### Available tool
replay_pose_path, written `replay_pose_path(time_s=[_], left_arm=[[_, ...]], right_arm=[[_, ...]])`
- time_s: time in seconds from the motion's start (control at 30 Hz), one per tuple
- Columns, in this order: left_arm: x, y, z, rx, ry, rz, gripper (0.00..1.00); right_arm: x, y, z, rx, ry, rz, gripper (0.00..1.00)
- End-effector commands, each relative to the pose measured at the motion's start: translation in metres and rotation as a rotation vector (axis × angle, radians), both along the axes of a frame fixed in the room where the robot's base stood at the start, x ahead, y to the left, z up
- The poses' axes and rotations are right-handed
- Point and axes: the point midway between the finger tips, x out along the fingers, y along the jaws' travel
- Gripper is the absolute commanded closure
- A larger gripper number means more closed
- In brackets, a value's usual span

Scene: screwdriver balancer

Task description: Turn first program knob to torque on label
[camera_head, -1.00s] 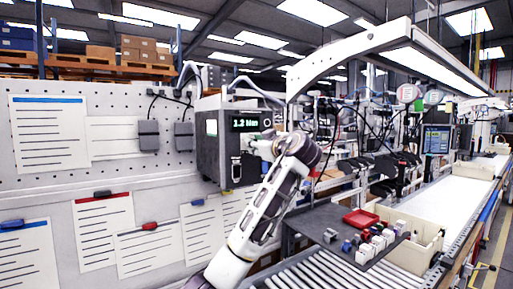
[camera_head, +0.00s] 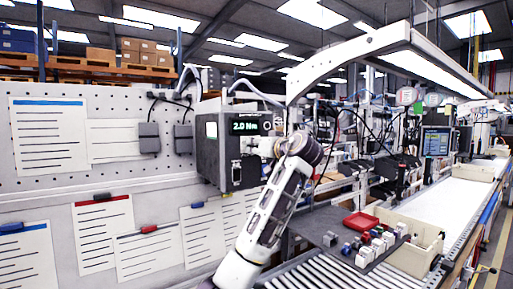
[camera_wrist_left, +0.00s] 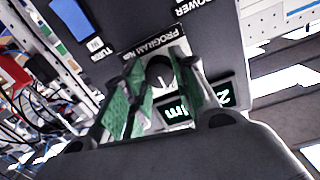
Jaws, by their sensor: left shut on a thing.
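The grey controller box (camera_head: 210,160) hangs at the wall panel in the head view. Its green-lit display (camera_head: 246,126) reads about 2.0 Nm; in the wrist view the display (camera_wrist_left: 195,105) appears turned over and partly hidden by a finger. In the head view the left gripper (camera_head: 252,146) hides the knob. My right gripper is not in view. Which sheet is the torque label I cannot tell.
Paper sheets (camera_head: 103,235) are clipped on the wall panel at left. A red tray (camera_head: 361,221) and a cream bin (camera_head: 418,255) stand on the bench at right, beside a roller conveyor (camera_head: 330,275). Cables hang behind the box.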

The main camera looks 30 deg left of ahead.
Motion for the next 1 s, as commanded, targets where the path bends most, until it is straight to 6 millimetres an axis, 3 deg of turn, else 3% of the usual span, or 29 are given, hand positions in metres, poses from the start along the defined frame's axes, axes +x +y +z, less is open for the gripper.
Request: replay_pose_path(time_s=[0.57,0.6,0.73,1.0], left_arm=[[-0.0008,0.0000,0.0057,0.025,0.020,-0.003,0.97],[-0.0009,0.0001,0.0058,0.025,0.020,-0.003,0.69],[-0.0007,0.0000,0.0048,0.023,0.022,-0.002,0.52],[-0.0002,0.0000,0.0025,0.021,0.026,-0.001,0.50]], right_arm=[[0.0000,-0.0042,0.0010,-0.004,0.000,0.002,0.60],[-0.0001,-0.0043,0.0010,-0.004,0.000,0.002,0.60],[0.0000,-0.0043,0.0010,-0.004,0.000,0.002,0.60],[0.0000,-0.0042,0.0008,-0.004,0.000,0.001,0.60]])
